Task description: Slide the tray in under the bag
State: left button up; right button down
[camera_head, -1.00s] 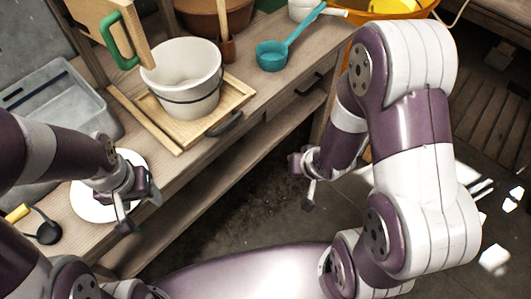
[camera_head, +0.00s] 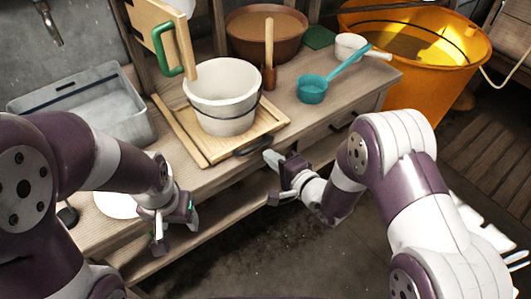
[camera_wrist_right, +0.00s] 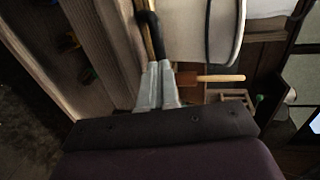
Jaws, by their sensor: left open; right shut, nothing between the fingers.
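The wooden tray (camera_head: 274,122) lies on the bench, with a dark handle (camera_head: 254,146) at its front edge. A white bucket (camera_head: 226,125) stands upright on it. A white thing (camera_head: 183,5), cut off by the top edge, may be the bag; I cannot tell. My right gripper (camera_head: 271,157) is shut and empty beside the handle. In the right wrist view its fingertips (camera_wrist_right: 158,68) are close to the dark handle (camera_wrist_right: 149,28); contact is unclear. My left gripper (camera_head: 175,230) is open and empty in front of the bench.
A wooden frame with a green handle (camera_head: 184,50) stands behind the bucket. A grey basin (camera_head: 85,105) is at left, a white plate (camera_head: 112,205) near my left arm. A brown bowl (camera_head: 265,38), blue ladle (camera_head: 313,90) and orange tub (camera_head: 400,85) are at right.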

aim_at(258, 147)
pick_arm(q)
jog(key=shift+f, duration=0.1)
pick_arm(e)
jog(key=shift+x, duration=1.7)
jog(key=shift+w, duration=0.15)
